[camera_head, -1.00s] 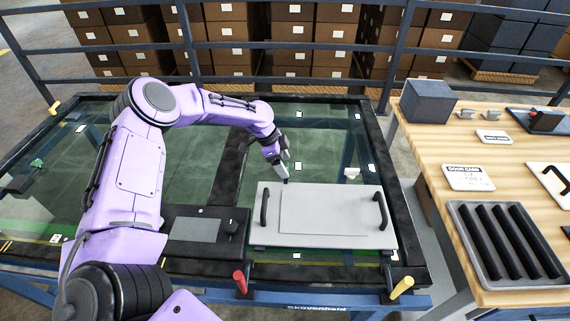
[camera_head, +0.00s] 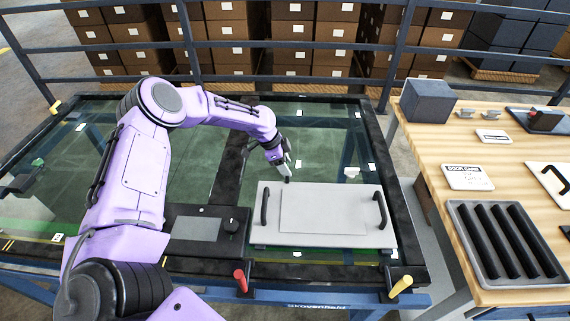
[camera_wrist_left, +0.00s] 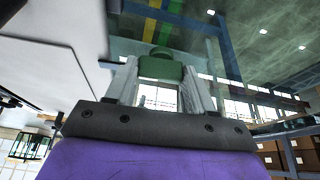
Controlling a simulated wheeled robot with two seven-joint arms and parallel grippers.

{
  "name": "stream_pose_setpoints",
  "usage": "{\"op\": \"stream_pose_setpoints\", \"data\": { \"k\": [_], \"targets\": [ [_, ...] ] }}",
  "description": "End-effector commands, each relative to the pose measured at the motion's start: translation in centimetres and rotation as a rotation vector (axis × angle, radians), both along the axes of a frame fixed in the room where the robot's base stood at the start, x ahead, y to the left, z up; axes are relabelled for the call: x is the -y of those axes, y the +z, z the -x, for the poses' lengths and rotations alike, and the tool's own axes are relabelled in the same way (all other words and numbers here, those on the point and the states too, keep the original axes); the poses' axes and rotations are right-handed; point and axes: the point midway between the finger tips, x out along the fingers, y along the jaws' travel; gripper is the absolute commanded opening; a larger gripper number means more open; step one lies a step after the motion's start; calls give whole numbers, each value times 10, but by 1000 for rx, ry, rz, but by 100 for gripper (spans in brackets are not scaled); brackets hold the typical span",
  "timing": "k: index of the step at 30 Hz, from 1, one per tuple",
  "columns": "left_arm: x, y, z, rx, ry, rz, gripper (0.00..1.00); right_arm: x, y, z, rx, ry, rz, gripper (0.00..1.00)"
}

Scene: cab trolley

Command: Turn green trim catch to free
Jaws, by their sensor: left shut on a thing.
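My left gripper (camera_head: 285,166) reaches down to the far edge of the grey panel (camera_head: 322,215), near the panel's far left part. In the left wrist view, its two light fingers (camera_wrist_left: 160,92) stand on either side of the green trim catch (camera_wrist_left: 161,68) and are shut on it. The catch is a dark green block with a rounded knob behind it. In the head view the catch is too small and covered to make out clearly. The way the catch is turned cannot be told. My right gripper is not in view.
The panel has two black handles (camera_head: 380,210) on a glass-topped frame. A dark control box (camera_head: 205,226) with a knob lies left of it. Red (camera_head: 240,280) and yellow (camera_head: 401,287) handles stand at the front. A wooden bench (camera_head: 440,215) with trays and cards stands right.

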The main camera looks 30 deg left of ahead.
Motion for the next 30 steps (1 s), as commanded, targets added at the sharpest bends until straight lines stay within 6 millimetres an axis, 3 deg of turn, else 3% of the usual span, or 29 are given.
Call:
{"op": "stream_pose_setpoints", "data": {
  "k": [30],
  "targets": [
    [5,3,2,3,908,-3,23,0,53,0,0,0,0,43]
  ]
}}
